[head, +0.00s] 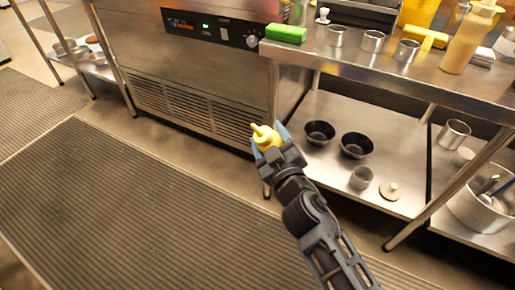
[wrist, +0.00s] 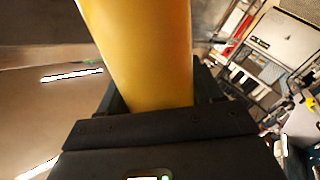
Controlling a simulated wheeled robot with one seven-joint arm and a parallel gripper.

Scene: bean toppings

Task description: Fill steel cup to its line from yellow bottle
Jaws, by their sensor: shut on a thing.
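My gripper (head: 269,141) is shut on the yellow bottle (head: 264,135), held out over the floor in front of the steel machine, left of the steel table. Its pointed nozzle shows at the top; the lower part is hidden by my gripper. In the wrist view the yellow bottle (wrist: 145,50) fills the middle, between the jaws of my gripper (wrist: 155,100). Three steel cups stand on the table top: a left one (head: 336,37), a middle one (head: 372,41) and a right one (head: 406,51). No fill line or contents can be made out.
A green sponge (head: 286,33) lies at the table's left end. A tan bottle (head: 470,38) and a yellow object (head: 427,37) are to the right. Black bowls (head: 356,145) and a small steel cup (head: 361,178) sit on the lower shelf (head: 330,180). The matted floor (head: 130,200) is clear.

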